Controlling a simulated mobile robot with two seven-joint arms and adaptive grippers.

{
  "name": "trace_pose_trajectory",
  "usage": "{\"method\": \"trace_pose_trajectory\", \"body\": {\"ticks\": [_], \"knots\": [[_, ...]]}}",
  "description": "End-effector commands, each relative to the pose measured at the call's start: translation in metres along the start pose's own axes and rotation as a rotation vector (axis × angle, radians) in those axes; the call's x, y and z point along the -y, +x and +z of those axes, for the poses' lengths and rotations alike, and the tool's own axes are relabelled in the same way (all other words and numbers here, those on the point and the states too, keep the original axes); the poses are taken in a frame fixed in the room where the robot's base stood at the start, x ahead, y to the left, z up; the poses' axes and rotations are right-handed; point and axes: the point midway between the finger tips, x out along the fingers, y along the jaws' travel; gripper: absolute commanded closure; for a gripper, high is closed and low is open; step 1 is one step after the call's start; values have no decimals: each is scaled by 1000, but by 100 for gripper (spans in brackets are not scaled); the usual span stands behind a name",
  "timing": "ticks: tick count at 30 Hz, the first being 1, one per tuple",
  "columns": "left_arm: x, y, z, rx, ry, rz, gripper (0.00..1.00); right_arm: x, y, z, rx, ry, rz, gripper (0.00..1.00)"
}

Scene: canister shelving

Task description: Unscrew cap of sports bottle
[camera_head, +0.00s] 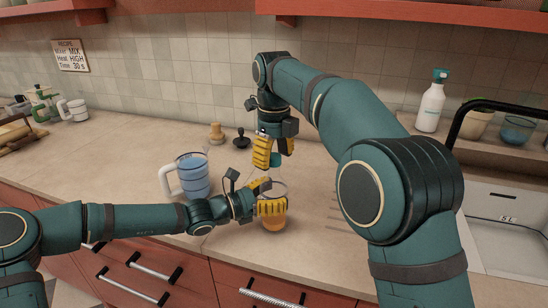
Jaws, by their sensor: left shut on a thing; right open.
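The sports bottle (273,224) stands upright on the counter near its front edge. Its lower part looks orange and its upper part clear. My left gripper (266,197) is shut around the middle of the bottle from the left, and its yellow fingers hide part of the body. A teal cap (277,160) shows above the bottle, at the level of my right gripper's fingertips. My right gripper (274,153) points down from above and is open, with its fingers on either side of the cap area. Whether a finger touches the cap, and whether the cap sits on the bottle, I cannot tell.
A small wooden object (216,134) and a black one (241,139) stand behind. A white dispenser bottle (430,105) and sink are at right. The counter's left middle is clear.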

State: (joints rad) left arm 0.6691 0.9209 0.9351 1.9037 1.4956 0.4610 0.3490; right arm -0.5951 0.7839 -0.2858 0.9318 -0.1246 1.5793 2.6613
Motion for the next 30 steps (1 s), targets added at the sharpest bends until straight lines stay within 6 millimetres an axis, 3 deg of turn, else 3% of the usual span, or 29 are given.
{"method": "trace_pose_trajectory", "body": {"ticks": [12,17,18,30], "knots": [[0,0,0,-1,0,1,100,0,6,0,1,0,0,37],[0,0,0,-1,0,1,100,0,6,0,1,0,0,93],[0,0,0,-1,0,1,100,0,6,0,1,0,0,100],[0,0,0,-1,0,0,100,0,6,0,1,-23,0,100]]}}
